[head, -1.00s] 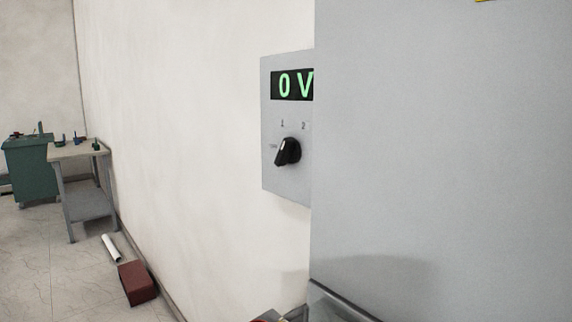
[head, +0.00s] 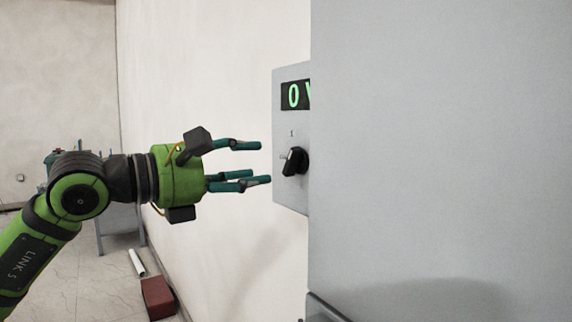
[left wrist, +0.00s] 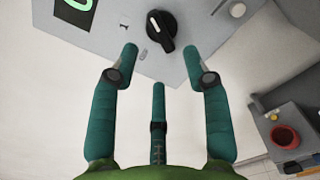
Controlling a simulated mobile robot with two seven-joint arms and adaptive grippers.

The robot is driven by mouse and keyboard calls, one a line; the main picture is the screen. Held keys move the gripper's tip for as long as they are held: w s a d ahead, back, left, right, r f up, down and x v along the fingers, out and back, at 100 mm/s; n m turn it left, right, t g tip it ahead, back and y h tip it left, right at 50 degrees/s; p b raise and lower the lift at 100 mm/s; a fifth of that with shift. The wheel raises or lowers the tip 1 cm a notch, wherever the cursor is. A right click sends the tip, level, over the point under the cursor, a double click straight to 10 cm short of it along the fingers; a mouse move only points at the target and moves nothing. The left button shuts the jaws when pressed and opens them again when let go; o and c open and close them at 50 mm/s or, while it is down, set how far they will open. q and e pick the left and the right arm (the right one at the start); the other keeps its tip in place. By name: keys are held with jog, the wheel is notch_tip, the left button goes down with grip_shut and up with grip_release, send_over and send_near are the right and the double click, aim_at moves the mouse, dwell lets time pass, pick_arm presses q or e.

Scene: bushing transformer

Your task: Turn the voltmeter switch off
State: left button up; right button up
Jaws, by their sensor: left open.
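The voltmeter (head: 287,193) is a grey wall box with a green display (head: 294,95); a "0" shows, and the rest is cut off by the large grey panel in front. Its black rotary switch (head: 295,161) with a white pointer mark sits below the display. My left gripper (head: 257,164) is open and empty, with its fingers pointing at the switch from the left. In the left wrist view the switch (left wrist: 161,30) lies just beyond the fingertips, between them, and looks untouched. My right gripper is not in view.
A large grey cabinet panel (head: 440,150) fills the right side and stands close beside the voltmeter. A red-brown block (head: 158,298) and a white tube (head: 136,263) lie on the floor by the wall. In the left wrist view, a red round thing (left wrist: 285,136) sits at the right.

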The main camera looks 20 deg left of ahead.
aim_at(285, 163)
pick_arm(q)
jog(key=p+x, duration=0.2)
jog(key=x, duration=0.4)
jog(key=shift+w, duration=0.1)
jog(key=shift+c, duration=0.4)
grip_shut()
